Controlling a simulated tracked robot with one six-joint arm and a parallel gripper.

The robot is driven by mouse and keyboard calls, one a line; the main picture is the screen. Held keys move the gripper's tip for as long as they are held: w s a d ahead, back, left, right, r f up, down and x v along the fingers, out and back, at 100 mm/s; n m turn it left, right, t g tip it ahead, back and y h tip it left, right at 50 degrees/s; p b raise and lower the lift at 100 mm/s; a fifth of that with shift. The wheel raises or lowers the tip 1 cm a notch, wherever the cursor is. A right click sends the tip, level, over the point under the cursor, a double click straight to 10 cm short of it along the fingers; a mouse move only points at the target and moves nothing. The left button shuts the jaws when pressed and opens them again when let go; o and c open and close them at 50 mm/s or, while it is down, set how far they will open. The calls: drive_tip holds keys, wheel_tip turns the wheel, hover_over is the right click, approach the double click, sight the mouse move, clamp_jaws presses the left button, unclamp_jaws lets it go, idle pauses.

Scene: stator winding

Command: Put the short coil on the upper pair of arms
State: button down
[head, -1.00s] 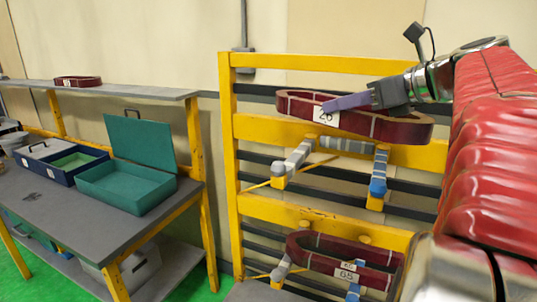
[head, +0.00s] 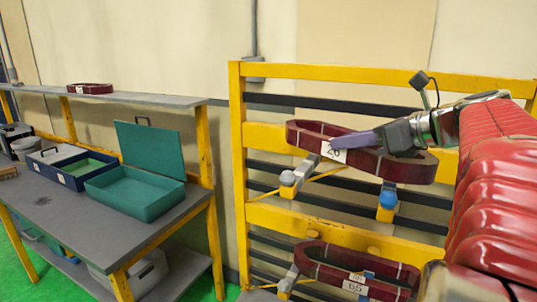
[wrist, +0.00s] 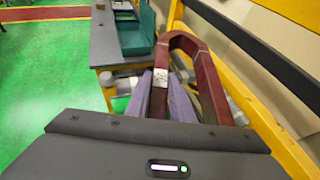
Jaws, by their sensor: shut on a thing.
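The short dark-red coil (head: 408,166) hangs level in my gripper (head: 340,141), with a white number label at its front. In the wrist view the coil (wrist: 207,85) runs between the two purple fingers (wrist: 164,88), which are shut on its near side. The upper pair of arms sticks out from the yellow rack: the left arm (head: 289,179) has a grey end, the right arm (head: 387,200) a blue end. The coil is just over or around these arms and hides their rear parts. I cannot tell whether it touches them.
Another red coil (head: 322,267) labelled 65 sits on the lower arms. The yellow rack (head: 238,170) stands before the wall. At left is a grey bench (head: 110,225) with an open green box (head: 140,195), and a small coil (head: 90,89) on its shelf.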

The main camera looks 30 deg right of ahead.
sight(398, 160)
drive_tip(key=shift+r, duration=0.15)
drive_tip(key=shift+f, duration=2.1)
drive_tip(key=c, duration=1.5)
unclamp_jaws()
drive_tip(key=shift+f, duration=0.1)
drive_tip(key=shift+c, duration=0.2)
drive_tip(key=shift+s, duration=0.15)
drive_tip(key=shift+v, duration=5.9)
